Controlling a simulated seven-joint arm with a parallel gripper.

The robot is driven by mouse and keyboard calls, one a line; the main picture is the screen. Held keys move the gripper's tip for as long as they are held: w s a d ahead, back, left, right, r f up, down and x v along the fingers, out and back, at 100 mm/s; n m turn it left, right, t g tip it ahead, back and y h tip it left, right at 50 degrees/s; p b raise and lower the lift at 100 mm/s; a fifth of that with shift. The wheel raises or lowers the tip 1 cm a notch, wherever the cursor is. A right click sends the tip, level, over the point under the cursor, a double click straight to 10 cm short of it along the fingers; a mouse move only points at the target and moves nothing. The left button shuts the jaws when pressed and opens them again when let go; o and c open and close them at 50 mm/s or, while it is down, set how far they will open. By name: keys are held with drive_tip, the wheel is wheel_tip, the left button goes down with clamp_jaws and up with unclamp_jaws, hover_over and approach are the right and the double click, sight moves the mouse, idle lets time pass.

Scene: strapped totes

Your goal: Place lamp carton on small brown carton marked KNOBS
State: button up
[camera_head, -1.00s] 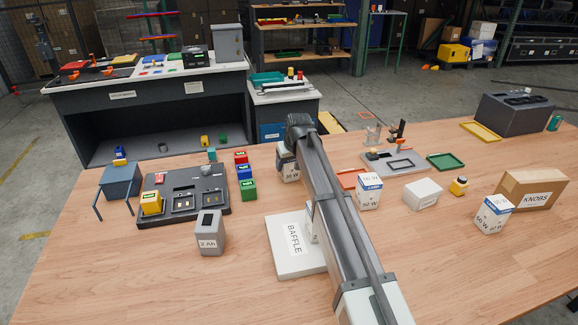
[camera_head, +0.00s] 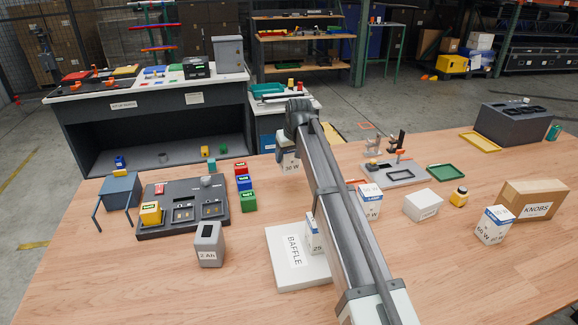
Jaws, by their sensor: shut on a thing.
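A white and blue lamp carton (camera_head: 291,166), its label reading about 30 W, hangs below my gripper (camera_head: 288,147) near the far edge of the table. My gripper is shut on it; the arm hides much of the jaws. The brown KNOBS carton (camera_head: 535,201) stands at the right of the table, well apart from my gripper, its top clear. Similar lamp cartons stand nearby: one marked 60 W (camera_head: 494,225) left of the KNOBS carton, one (camera_head: 370,203) right of my arm, and one (camera_head: 313,236) on the BAFFLE box, partly hidden.
The flat BAFFLE box (camera_head: 285,262) lies left of my arm. A white box (camera_head: 423,205) and a yellow item (camera_head: 459,196) stand between my arm and the KNOBS carton. A dark grey case (camera_head: 515,122) and a green tray (camera_head: 447,172) lie behind. The front right table is clear.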

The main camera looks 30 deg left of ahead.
drive_tip(key=shift+r, duration=1.05)
drive_tip(key=w+d+r+m+h, duration=0.1)
drive_tip(key=w+d+m, duration=0.1)
drive_tip(key=w+d, duration=0.75)
drive_tip(key=w+d+r+m+t, duration=0.15)
drive_tip(key=w+d, duration=0.25)
drive_tip(key=d, duration=1)
drive_tip(key=w+d+r+m+h, duration=0.1)
drive_tip(key=w+d+r+m, duration=0.1)
drive_tip(key=w+d, duration=0.75)
drive_tip(key=w+d+r+m+h, duration=0.15)
drive_tip(key=d+r, duration=0.35)
drive_tip(key=d, duration=1.7)
drive_tip(key=w+d+r+m, duration=0.2)
drive_tip(key=d+r+m, duration=0.15)
drive_tip(key=d, duration=1.85)
hover_over(538, 185)
wheel_tip(538, 185, down, 5)
drive_tip(key=shift+f, duration=2.4)
drive_tip(key=shift+f, duration=0.2)
